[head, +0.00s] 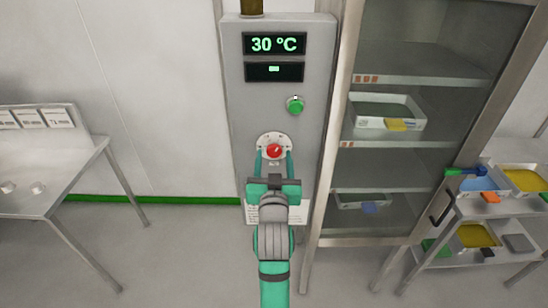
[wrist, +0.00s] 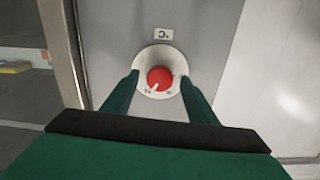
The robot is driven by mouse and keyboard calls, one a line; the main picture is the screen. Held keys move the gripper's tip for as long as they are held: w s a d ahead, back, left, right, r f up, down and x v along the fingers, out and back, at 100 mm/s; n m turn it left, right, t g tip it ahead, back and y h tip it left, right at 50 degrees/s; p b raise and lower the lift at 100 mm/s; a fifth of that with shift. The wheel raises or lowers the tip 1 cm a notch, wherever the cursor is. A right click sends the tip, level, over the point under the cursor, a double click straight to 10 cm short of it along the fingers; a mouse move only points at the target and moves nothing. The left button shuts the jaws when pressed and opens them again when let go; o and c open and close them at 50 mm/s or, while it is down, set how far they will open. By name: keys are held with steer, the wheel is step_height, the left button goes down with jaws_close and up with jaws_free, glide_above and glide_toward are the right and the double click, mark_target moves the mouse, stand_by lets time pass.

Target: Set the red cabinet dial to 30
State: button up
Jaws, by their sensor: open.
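The red dial (head: 274,151) sits on a pale round plate low on the grey control panel (head: 232,120). The panel's upper display (head: 274,44) reads 30 °C. My gripper (head: 273,160) is in front of the dial, with one green finger on each side. In the wrist view the red dial (wrist: 160,78) shows whole between the fingertips of my gripper (wrist: 158,85), with a visible gap to each finger. A white pointer mark on the dial points down and left in that view. The small scale figures are too blurred to read surely.
A green knob (head: 295,104) is above and right of the dial. A glass-doored cabinet (head: 345,115) with trays stands directly right of the panel. A metal table (head: 60,160) is at left, and a cart (head: 470,208) with trays at right.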

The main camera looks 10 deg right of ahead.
steer(key=shift+w, duration=0.4)
steer(key=shift+c, duration=0.4)
steer(key=c, duration=1)
